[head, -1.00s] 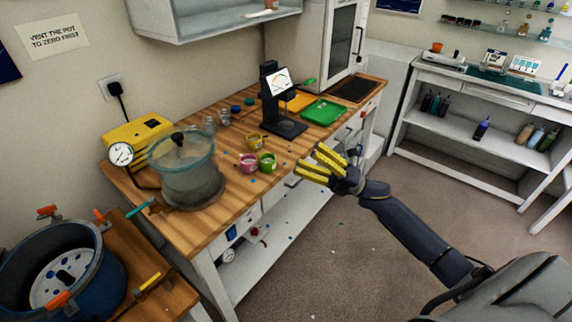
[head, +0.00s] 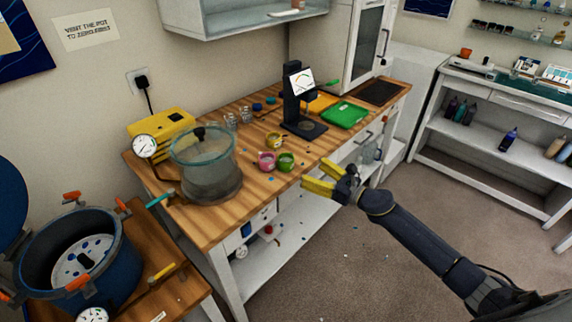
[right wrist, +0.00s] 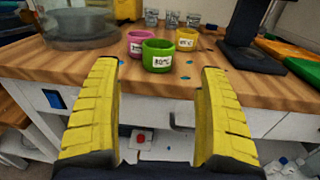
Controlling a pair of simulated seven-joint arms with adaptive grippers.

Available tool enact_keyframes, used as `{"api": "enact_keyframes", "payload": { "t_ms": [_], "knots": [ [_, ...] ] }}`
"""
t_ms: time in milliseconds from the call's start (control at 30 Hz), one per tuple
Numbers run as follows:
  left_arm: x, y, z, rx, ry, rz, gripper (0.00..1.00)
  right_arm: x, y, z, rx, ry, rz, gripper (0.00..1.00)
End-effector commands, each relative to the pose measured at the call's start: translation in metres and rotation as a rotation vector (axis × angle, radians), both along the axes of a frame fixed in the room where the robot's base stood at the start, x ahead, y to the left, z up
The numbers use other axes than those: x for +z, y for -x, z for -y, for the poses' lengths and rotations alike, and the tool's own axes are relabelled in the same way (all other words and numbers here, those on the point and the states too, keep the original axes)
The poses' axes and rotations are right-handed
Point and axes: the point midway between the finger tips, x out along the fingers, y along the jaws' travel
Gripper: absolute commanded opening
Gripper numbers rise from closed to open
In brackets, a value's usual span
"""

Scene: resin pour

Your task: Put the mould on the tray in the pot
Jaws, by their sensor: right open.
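The blue pot (head: 122,272) stands open at the lower left with orange clamps around its rim. Inside lies a round white tray (head: 70,252) with dark spots or holes; a small dark piece shows on it. I cannot tell for sure which thing is the mould. A green, shallow rectangular piece (head: 345,115) and an orange one (head: 320,103) lie on the bench's far part. My right gripper (head: 317,177) is open and empty, in front of the bench edge. In the right wrist view its yellow fingers (right wrist: 158,100) are apart, facing the bench and cups. My left gripper is not in view.
On the wooden bench (head: 222,208) stand a clear chamber (head: 205,170), pink (head: 267,161), green (head: 286,162) and yellow (head: 274,141) cups, and a black stand with a screen (head: 300,100). A yellow gauge box (head: 163,135) is behind the chamber.

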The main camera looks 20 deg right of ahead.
Motion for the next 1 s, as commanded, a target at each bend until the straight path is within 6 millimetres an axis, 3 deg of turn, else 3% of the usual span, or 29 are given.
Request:
{"api": "enact_keyframes", "payload": {
  "t_ms": [300,733,1000],
  "knots": [
    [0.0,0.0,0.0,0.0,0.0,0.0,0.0,0.001,-0.042,-0.03,0.0,-0.003,0.0,0.77],
    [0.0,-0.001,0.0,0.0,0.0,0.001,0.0,0.001,-0.063,-0.044,-0.001,-0.004,0.0,0.77],
    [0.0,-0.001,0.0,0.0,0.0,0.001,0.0,0.003,-0.088,-0.064,0.0,-0.004,-0.001,0.77]
  ]
}}
